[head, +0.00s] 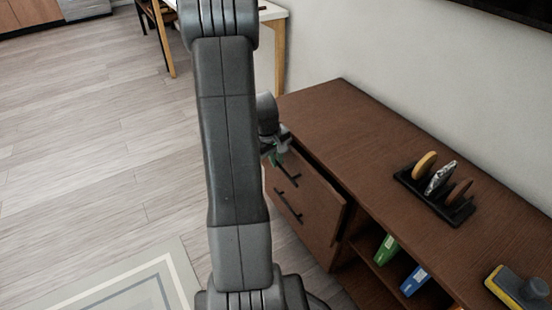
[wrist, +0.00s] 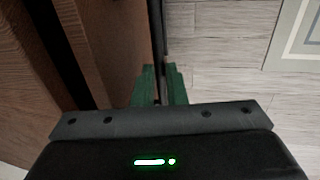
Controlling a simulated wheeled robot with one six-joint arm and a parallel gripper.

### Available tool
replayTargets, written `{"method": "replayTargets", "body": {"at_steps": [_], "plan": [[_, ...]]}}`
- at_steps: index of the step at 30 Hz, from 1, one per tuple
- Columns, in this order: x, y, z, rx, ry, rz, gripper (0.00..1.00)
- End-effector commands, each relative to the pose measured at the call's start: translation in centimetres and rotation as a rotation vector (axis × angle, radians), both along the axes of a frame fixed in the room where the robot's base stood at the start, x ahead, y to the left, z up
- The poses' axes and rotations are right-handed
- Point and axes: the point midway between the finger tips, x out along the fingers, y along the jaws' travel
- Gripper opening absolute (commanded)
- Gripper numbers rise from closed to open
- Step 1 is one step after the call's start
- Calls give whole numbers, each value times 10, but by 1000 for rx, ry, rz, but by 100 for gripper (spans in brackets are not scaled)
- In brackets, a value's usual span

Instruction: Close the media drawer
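The media cabinet (head: 345,115) is a long brown wooden unit. Its left end has drawer fronts with black bar handles, an upper one (head: 289,174) and a lower one (head: 288,207). The upper drawer front (head: 318,192) stands out from the cabinet, with a dark gap behind it. My gripper (head: 275,153) is at the far end of the upper handle, partly hidden by my arm. In the wrist view, my green fingertips (wrist: 160,82) are close together around a thin dark bar (wrist: 157,30), which looks like the handle. The brown drawer front (wrist: 107,45) is just left of them.
A rack (head: 437,195) with several upright items stands on the cabinet top. Green (head: 386,249) and blue (head: 413,281) binders sit on the open shelf. A grey and yellow object (head: 518,288) is at the right. The wooden floor (head: 100,130) is clear; a rug (head: 120,285) lies at the front.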

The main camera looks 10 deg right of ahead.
Motion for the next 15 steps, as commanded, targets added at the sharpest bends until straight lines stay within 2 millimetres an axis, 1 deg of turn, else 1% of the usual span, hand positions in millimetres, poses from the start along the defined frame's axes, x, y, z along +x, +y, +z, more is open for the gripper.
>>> {"method": "replayTargets", "body": {"at_steps": [9, 11, 15], "plan": [[1, -2, 1, 0, 0, -1, 0], [3, -8, 2, 0, -1, -3, 0], [10, -28, 3, -1, 0, -4, 0]]}}
